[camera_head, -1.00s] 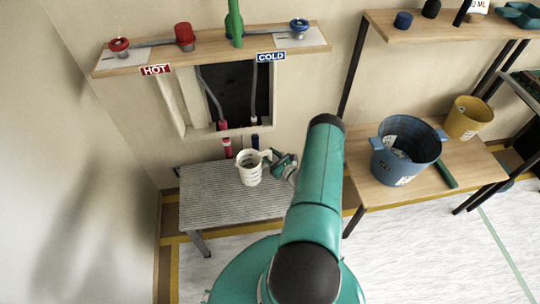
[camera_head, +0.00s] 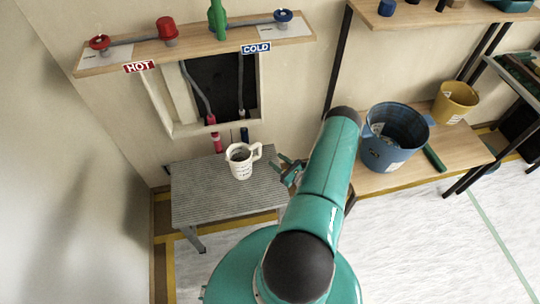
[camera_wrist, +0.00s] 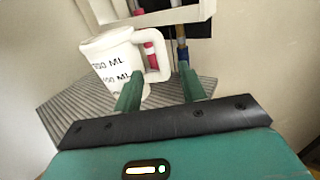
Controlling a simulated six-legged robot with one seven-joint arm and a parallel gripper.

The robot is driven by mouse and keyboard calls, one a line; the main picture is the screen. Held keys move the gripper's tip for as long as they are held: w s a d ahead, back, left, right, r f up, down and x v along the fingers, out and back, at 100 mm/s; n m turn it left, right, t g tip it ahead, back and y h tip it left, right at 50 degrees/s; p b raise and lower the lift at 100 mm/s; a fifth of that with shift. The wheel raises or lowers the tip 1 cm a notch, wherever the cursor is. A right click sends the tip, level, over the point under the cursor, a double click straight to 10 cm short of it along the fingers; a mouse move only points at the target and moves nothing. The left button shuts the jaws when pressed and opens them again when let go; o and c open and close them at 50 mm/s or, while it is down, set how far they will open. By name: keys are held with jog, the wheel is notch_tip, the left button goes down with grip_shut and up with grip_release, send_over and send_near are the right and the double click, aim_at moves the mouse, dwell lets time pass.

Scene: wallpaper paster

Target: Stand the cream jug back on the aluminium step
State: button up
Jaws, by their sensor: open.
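The cream jug (camera_head: 239,161) stands upright on the grey ribbed aluminium step (camera_head: 205,205), near its back right part. Its handle points right, toward my gripper (camera_head: 291,171). My gripper is open and empty, a short gap to the right of the jug. In the wrist view the jug (camera_wrist: 115,62) with its ML markings is ahead and left, and the handle lies ahead of the gap between the two green fingers (camera_wrist: 160,92). The step (camera_wrist: 72,105) shows beneath it. The left finger overlaps the jug's lower part in that view.
Red and blue pipe ends (camera_head: 217,143) hang on the wall behind the step. A wooden bench (camera_head: 385,180) to the right carries a blue bucket (camera_head: 393,140) and a yellow bucket (camera_head: 455,102). A shelf with HOT and COLD labels (camera_head: 200,55) is above.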

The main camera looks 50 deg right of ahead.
jog(key=shift+s, duration=0.5)
jog(key=w+a+r+n+g+y, duration=0.2)
jog(key=w+a+r+n+y, duration=0.25)
jog(key=r, duration=0.45)
jog(key=w+a+r+n+g+y, duration=0.25)
jog(key=w+r+n+y, duration=0.3)
jog(key=r, duration=0.35)
jog(key=w+a+r+n+g+y, duration=0.2)
jog(key=a+r+n+g, duration=0.6)
jog(key=a+r, duration=0.5)
jog(key=s+a+r+n+g+h, duration=0.2)
jog(key=s+a+r+n+h, duration=0.15)
jog(key=a+r+n, duration=0.2)
jog(key=s+a+r+n+g+h, duration=0.2)
jog(key=s+a+r+n, duration=0.2)
jog(key=a+r, duration=0.25)
jog(key=s+a+r+n+t+h, duration=0.4)
jog(key=s+r+n+h, duration=0.2)
jog(key=s+r, duration=0.5)
jog(key=shift+s+a+n, duration=0.15)
jog(key=shift+s+n, duration=0.2)
jog(key=shift+n, duration=0.9)
jog(key=shift+h, duration=0.25)
jog(key=shift+s, duration=0.15)
jog(key=shift+c, duration=0.5)
